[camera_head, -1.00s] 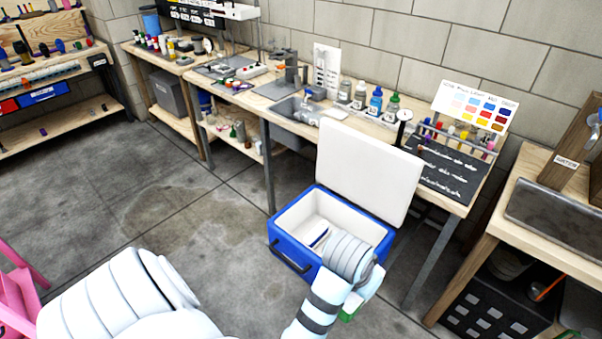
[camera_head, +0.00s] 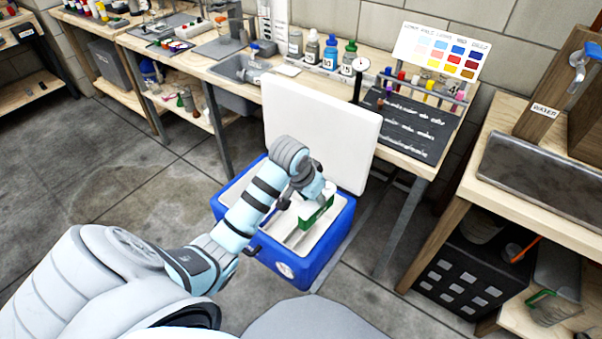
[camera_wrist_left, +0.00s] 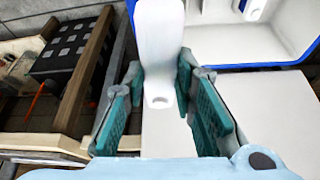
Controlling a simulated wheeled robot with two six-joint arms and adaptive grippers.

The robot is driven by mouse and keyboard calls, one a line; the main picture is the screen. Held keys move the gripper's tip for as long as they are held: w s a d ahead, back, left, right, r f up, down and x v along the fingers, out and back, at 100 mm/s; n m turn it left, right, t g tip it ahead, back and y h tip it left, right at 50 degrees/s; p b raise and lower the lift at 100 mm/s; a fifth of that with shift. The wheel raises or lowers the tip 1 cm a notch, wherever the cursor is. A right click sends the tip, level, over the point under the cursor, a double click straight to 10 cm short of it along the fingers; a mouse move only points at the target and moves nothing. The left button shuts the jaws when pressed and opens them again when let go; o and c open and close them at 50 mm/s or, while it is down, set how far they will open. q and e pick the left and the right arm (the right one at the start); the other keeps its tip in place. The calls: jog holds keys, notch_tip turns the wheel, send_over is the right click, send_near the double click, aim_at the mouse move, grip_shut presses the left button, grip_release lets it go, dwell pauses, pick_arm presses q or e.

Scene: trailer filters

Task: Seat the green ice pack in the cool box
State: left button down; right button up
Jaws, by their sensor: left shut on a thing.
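The green ice pack (camera_head: 318,216) has a white top and a green side. My left gripper (camera_head: 312,194) is shut on it and holds it over the right part of the cool box. In the left wrist view a white upright part of the pack (camera_wrist_left: 160,45) stands between the two teal fingers (camera_wrist_left: 160,75). The blue cool box (camera_head: 318,262) stands on the floor with its white lid (camera_head: 322,128) open at the back. White ridges show inside the box. My left arm hides its left part, and I cannot tell whether the pack touches the inside. My right gripper is out of view.
A wooden workbench (camera_head: 225,68) with bottles and a colour chart (camera_head: 440,48) stands behind the lid. A sink bench (camera_head: 540,190) stands at the right, with a black crate (camera_head: 470,280) below. The floor left of the box is clear.

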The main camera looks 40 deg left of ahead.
pick_arm(q)
jog(key=w+a+f+b, duration=0.2)
jog(key=a+f, duration=0.1)
jog(key=a, duration=0.4)
jog(key=shift+n, duration=0.5)
jog(key=f+b, duration=0.3)
jog(key=f, duration=0.3)
jog(key=f+b, duration=0.3)
jog(key=f, duration=0.4)
jog(key=a+f+b, duration=0.1)
jog(key=f+b, duration=0.2)
jog(key=f, duration=0.3)
jog(key=shift+w+f, duration=0.2)
jog(key=shift+w, duration=0.1)
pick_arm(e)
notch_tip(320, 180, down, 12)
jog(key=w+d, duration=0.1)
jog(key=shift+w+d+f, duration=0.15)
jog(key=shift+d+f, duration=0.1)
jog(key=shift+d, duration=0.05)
pick_arm(q)
jog(key=c, duration=1.3)
grip_release()
